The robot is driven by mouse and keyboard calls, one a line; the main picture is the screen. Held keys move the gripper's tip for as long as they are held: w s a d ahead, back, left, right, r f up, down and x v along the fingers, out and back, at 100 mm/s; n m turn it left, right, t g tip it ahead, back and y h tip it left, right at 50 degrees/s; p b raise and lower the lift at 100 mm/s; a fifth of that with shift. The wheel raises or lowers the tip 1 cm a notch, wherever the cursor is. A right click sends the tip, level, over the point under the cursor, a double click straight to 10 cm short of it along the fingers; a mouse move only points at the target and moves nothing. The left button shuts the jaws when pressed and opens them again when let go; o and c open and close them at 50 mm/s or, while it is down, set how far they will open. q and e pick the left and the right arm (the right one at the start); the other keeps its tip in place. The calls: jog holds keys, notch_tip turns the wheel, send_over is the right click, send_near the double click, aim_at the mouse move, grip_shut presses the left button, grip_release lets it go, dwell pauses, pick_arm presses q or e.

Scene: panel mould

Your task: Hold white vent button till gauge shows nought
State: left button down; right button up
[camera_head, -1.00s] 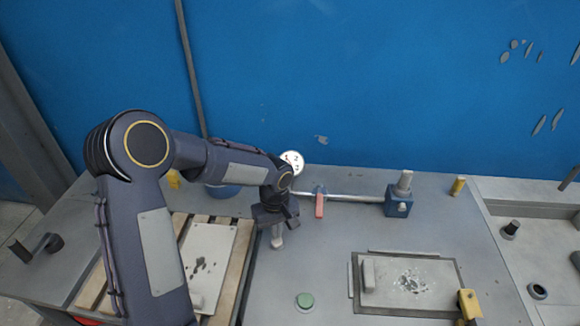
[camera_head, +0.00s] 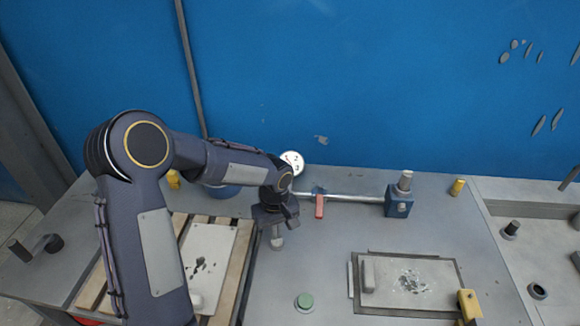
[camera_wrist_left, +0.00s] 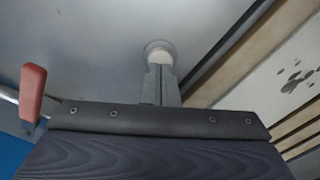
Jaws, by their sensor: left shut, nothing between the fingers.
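The white vent button (camera_wrist_left: 159,55) sits in a round grey collar on the bench. My left gripper (camera_wrist_left: 161,80) is shut and empty, with its fingertips over the button and seeming to touch it; how far the button is pressed cannot be told. In the head view, my left gripper (camera_head: 277,238) points down at the bench and mostly hides the button. The round white gauge (camera_head: 292,162) stands behind the wrist at the back of the bench. A red mark shows on its left side, but its reading is too small to tell. My right gripper is not in view.
A red-handled valve (camera_head: 319,205) sits on a pipe leading to a blue block (camera_head: 399,203). A green button (camera_head: 305,302) is at the front. The mould panel (camera_head: 410,282) lies right, with a yellow clamp (camera_head: 468,303). A slatted pallet (camera_head: 243,262) is left.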

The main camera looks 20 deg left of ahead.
pick_arm(q)
jog(key=shift+f, duration=0.25)
dwell(0.4)
jog(key=shift+f+b, duration=0.8)
jog(key=shift+b, duration=0.15)
jog(key=shift+r, duration=0.1)
dwell(0.5)
notch_tip(320, 180, up, 6)
jog(key=p, duration=0.4)
jog(key=shift+r, duration=0.45)
